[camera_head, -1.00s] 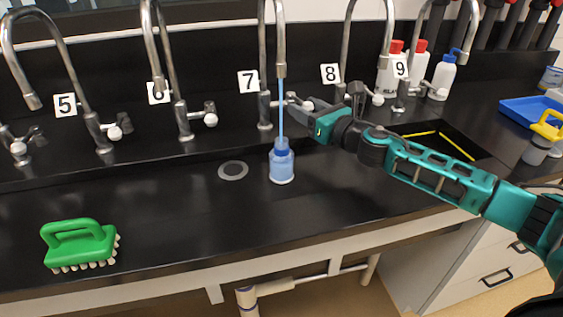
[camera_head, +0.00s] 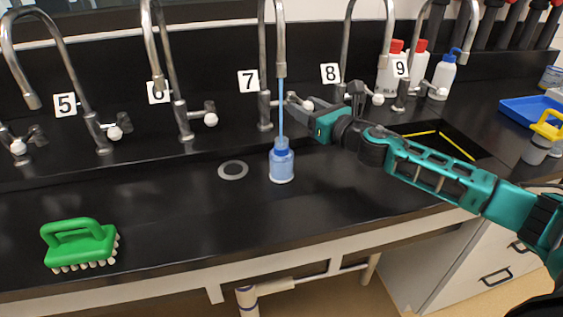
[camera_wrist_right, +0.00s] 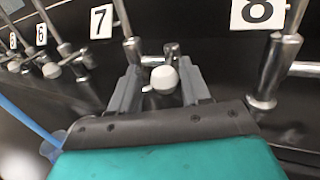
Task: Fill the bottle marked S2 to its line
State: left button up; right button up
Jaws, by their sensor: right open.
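A small bottle (camera_head: 281,163) with a blue neck stands upright under tap 7 (camera_head: 280,48), and a blue stream (camera_head: 281,110) runs from the spout into it. Its marking and line are too small to read. In the right wrist view, the stream (camera_wrist_right: 30,122) and part of the bottle's top (camera_wrist_right: 57,140) show at the left. My right gripper (camera_head: 298,102) is at tap 7's handle. In the right wrist view, its open fingers (camera_wrist_right: 160,88) stand on either side of the white handle knob (camera_wrist_right: 164,79). My left gripper is not in view.
A green brush (camera_head: 80,245) lies on the counter at the left. A drain (camera_head: 233,170) is left of the bottle. Other taps line the back. White bottles (camera_head: 443,75) and a blue tray (camera_head: 530,110) are at the right. The counter's front middle is clear.

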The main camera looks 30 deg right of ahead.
jog(key=shift+a, duration=0.1)
jog(key=s+b, duration=0.1)
jog(key=s, duration=0.6)
dwell(0.8)
dwell(0.3)
